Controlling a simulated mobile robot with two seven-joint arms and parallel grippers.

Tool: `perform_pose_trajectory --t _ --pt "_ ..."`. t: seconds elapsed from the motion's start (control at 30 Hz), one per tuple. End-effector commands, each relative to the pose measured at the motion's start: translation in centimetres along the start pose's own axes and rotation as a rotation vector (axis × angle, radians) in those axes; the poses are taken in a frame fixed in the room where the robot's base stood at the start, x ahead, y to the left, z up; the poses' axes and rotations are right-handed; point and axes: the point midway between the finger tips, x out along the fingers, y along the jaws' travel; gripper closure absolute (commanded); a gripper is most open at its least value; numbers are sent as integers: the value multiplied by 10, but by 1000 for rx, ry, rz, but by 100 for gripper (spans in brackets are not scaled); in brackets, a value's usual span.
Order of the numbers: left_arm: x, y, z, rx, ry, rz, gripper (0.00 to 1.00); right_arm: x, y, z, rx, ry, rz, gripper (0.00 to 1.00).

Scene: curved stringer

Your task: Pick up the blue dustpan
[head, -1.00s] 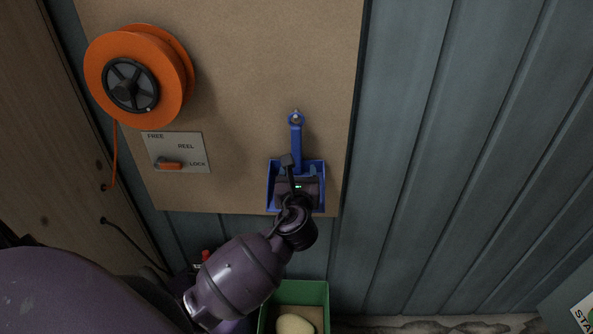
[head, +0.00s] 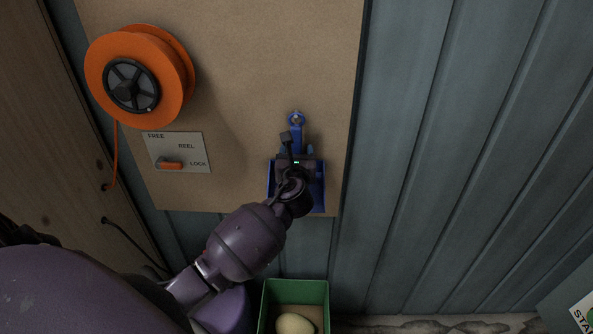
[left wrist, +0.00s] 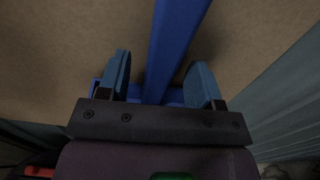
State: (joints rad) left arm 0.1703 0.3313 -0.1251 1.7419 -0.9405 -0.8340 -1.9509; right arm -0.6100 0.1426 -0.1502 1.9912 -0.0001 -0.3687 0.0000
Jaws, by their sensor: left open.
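The blue dustpan (head: 317,188) hangs on the brown board, handle up, with the ring at the handle's top on a small peg. My left gripper (head: 297,150) is in front of the dustpan near the lower handle and hides part of it. In the left wrist view the two blue-grey fingers (left wrist: 160,85) are open. The dustpan's handle (left wrist: 172,50) runs up between them, with a gap on each side. Part of the pan shows behind the fingers. My right gripper is not in view.
An orange reel (head: 138,75) and a FREE/LOCK switch plate (head: 178,152) are on the board (head: 235,60) to the left. Below stands a green box (head: 296,288) holding a pale egg-shaped object (head: 295,324). Grey corrugated wall (head: 450,150) lies to the right.

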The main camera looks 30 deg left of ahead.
Motion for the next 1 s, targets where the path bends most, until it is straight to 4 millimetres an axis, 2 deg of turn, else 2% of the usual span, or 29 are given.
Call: perform_pose_trajectory --t 0.03,0.07,0.4,0.43,0.77,1.0 --pt "0 0 0 0 0 0 40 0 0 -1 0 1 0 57" --pt "0 0 0 0 0 0 45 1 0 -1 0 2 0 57" --pt "0 0 0 0 0 0 97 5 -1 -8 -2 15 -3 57" --pt "0 0 0 0 0 0 100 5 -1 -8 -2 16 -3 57" --pt "-1 0 1 0 -1 0 100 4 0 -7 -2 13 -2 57" --pt "-9 0 13 -1 0 0 100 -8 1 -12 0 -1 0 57"
